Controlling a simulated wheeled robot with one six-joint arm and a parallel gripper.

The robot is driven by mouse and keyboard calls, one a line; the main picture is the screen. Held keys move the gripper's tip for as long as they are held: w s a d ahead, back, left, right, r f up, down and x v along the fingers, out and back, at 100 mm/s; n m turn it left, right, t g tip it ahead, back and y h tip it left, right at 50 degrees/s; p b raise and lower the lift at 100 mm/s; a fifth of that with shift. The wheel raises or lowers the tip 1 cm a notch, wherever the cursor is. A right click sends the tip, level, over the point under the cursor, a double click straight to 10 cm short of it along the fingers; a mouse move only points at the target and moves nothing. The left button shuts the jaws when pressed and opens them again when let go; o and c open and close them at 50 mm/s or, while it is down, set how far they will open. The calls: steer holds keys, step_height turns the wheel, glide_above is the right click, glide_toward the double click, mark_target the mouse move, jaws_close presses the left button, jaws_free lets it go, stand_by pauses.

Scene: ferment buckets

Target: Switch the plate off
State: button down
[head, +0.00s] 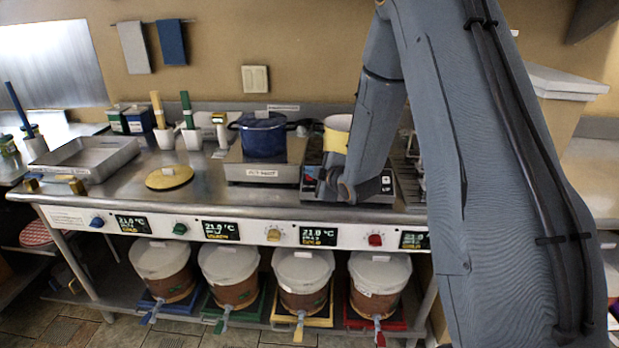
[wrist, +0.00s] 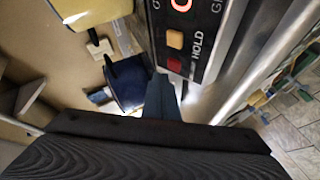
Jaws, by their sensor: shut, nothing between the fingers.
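A black device (head: 311,160) with a yellow pot (head: 338,133) on it stands on the steel counter, partly hidden by my arm. In the wrist view its front panel (wrist: 205,42) shows a red-ringed dial, an orange square button (wrist: 175,39), a small lit red spot (wrist: 174,64) and the word HOLD. My gripper (wrist: 161,88) is shut and empty, its tip close to the panel's lower edge; contact cannot be told. Which unit is the plate is unclear.
A steel tray (head: 85,160) and a round yellow-rimmed disc (head: 169,177) lie to the left on the counter. Coloured knobs and displays line the counter's front. Lidded buckets (head: 163,270) stand on the shelf below. My arm covers the right side.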

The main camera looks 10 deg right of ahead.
steer(key=s+r+p, duration=0.2)
steer(key=r, duration=0.1)
steer(key=a+r+p, duration=0.1)
steer(key=r, duration=0.1)
steer(key=shift+s+r+p, duration=0.1)
steer(key=shift+s+p, duration=0.2)
steer(key=shift+s, duration=0.1)
stand_by(0.6)
steer(key=s+f+m+g+h+b, duration=0.1)
steer(key=s+m+g, duration=0.5)
steer(key=s, duration=1)
steer(key=s+f+m+g+h+b, duration=0.2)
steer(key=s+m+g, duration=0.4)
steer(key=s, duration=1.1)
steer(key=f+m+b, duration=0.1)
steer(key=f+m, duration=0.1)
steer(key=m, duration=0.1)
steer(key=shift+m, duration=0.3)
steer(key=shift+a, duration=0.1)
